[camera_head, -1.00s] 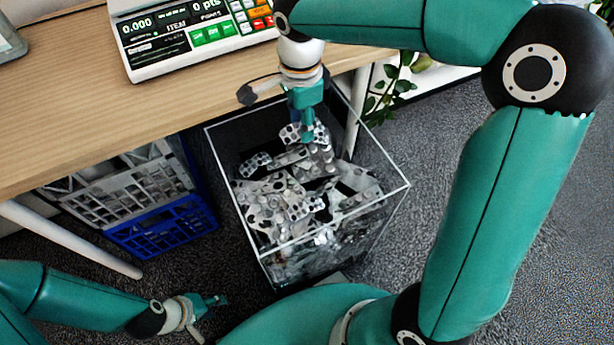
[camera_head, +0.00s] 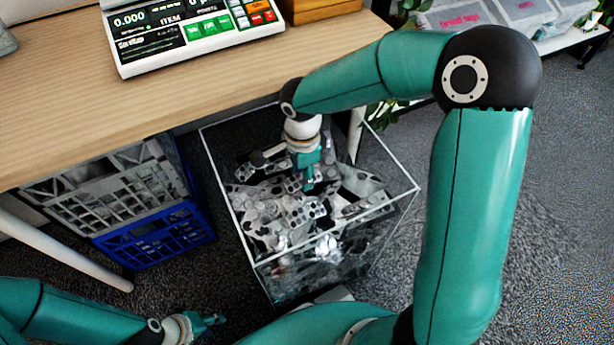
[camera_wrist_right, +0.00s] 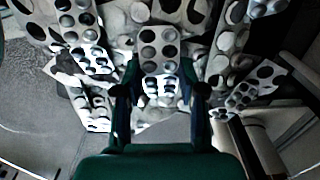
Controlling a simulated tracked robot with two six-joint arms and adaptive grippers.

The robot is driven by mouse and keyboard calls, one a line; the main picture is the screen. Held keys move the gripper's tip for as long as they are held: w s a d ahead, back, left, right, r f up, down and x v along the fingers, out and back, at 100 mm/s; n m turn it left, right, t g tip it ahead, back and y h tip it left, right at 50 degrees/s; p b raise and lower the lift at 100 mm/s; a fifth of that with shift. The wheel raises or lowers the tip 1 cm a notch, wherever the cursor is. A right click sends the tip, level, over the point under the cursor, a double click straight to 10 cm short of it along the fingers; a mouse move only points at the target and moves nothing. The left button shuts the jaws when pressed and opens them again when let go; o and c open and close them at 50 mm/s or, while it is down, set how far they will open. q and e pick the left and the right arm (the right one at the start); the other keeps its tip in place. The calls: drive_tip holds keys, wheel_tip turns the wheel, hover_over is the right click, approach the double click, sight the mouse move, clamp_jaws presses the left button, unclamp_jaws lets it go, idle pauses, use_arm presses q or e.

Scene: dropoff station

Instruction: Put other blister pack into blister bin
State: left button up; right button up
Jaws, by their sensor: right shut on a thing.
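The blister bin (camera_head: 408,190) is a clear box with white edges on the floor in front of the table. It holds a heap of silver and white blister packs (camera_head: 275,215). My right gripper (camera_head: 308,186) points down inside the bin, low over the heap. In the right wrist view my right gripper (camera_wrist_right: 160,95) is shut on a blister pack (camera_wrist_right: 159,50) with round pockets, and other packs lie close around it. In the head view the held pack is hard to tell from the heap. My left gripper (camera_head: 213,320) is empty at the lower left, away from the bin; its fingers are too small to judge.
A wooden table (camera_head: 60,100) with a scale (camera_head: 190,35) on it stands behind the bin. White and blue crates (camera_head: 160,240) stand under the table, left of the bin. Labelled containers (camera_head: 500,15) are at the back right. Carpet on the right is clear.

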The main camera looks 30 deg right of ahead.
drive_tip(key=shift+f, duration=0.6)
drive_tip(key=o, duration=0.4)
drive_tip(key=shift+f, duration=0.1)
drive_tip(key=shift+r, duration=0.45)
wheel_tip(320, 180, up, 11)
drive_tip(key=p, duration=0.4)
drive_tip(key=shift+r, duration=0.2)
